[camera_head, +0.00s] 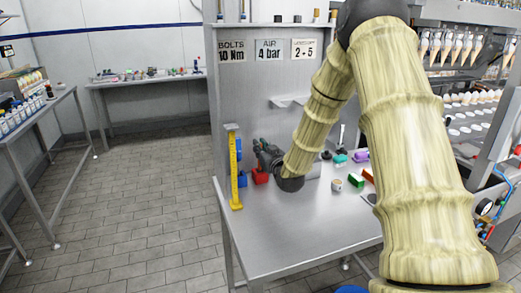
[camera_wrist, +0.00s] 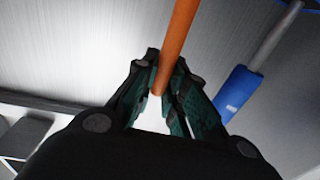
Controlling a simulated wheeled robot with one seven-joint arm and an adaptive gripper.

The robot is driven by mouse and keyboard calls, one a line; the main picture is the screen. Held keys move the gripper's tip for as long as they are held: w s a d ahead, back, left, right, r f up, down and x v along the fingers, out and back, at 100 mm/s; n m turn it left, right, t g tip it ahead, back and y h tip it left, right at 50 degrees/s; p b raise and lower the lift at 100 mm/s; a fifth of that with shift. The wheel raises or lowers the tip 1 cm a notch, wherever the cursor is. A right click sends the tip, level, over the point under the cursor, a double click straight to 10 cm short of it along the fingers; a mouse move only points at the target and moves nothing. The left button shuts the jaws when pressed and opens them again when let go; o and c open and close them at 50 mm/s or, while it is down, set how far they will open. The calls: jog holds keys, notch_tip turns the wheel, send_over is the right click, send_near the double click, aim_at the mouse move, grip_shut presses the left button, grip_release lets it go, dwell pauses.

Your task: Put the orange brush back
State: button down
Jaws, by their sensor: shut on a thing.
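The orange brush shows in the wrist view as a slim orange rod (camera_wrist: 178,40), running from the top edge down between my fingers. Its bristle end is not visible there. My gripper (camera_wrist: 165,80) is shut on this rod, with dark green pads on both sides of it. In the head view my gripper (camera_head: 262,150) is at the left part of the steel bench (camera_head: 290,235), near its back panel (camera_head: 250,110). I cannot make out the brush in the head view.
A blue-handled tool (camera_wrist: 240,92) is right of the rod in the wrist view. In the head view a yellow upright strip (camera_head: 236,175) and a red block (camera_head: 260,176) are close to my gripper. A cup (camera_head: 337,185) and small coloured items are to the right. The bench front is clear.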

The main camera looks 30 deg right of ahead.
jog(key=shift+f, duration=0.4)
jog(key=c, duration=1.5)
grip_release()
jog(key=shift+f, duration=0.1)
jog(key=s, duration=0.4)
jog(key=s+a+b, duration=0.1)
jog(key=s, duration=0.3)
jog(key=s+a+b, duration=0.1)
jog(key=s, duration=0.3)
